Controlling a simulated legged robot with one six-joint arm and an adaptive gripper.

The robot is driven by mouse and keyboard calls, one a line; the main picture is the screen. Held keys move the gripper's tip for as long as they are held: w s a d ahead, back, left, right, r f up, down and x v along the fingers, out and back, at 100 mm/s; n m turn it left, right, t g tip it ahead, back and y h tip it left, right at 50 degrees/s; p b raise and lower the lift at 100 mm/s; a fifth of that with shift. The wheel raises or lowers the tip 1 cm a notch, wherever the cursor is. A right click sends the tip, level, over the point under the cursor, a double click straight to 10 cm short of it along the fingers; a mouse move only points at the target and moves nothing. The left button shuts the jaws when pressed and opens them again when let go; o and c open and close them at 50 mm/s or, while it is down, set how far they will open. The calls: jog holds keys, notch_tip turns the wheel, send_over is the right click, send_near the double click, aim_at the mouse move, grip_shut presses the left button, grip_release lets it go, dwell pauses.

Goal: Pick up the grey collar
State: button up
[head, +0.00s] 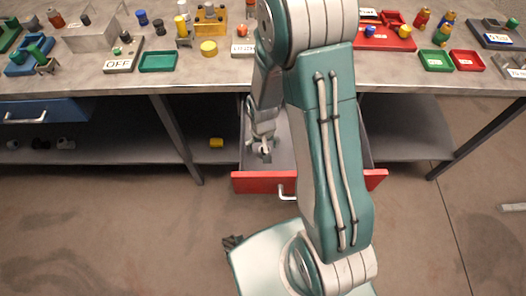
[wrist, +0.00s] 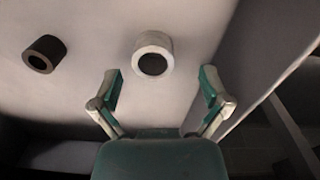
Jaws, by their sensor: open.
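The grey collar (wrist: 153,41) is a short, light grey ring with a dark round opening. It rests on a pale surface in the upper middle of the wrist view. My gripper (wrist: 162,88) is open and empty, with its two green-padded fingers on either side below the collar in the picture, apart from it. In the head view my gripper (head: 264,152) points down into the open red-fronted drawer (head: 262,183). I cannot make out the collar in the head view, where my arm covers much of the drawer.
A darker collar (wrist: 40,60) lies left of the grey one. A drawer wall (wrist: 235,60) rises close on the right in the wrist view. The workbench (head: 225,78) above the drawer is crowded. A yellow piece (head: 216,143) and several dark pieces sit on the lower shelf.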

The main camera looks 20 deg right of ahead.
jog(key=shift+f, duration=0.8)
jog(key=shift+d+f, duration=0.15)
jog(key=shift+f, duration=0.2)
jog(key=shift+d+f, duration=0.25)
jog(key=shift+d, duration=0.05)
jog(key=shift+a, duration=0.25)
jog(key=c, duration=1.2)
jog(key=shift+c, duration=0.2)
jog(key=shift+d+r, duration=0.1)
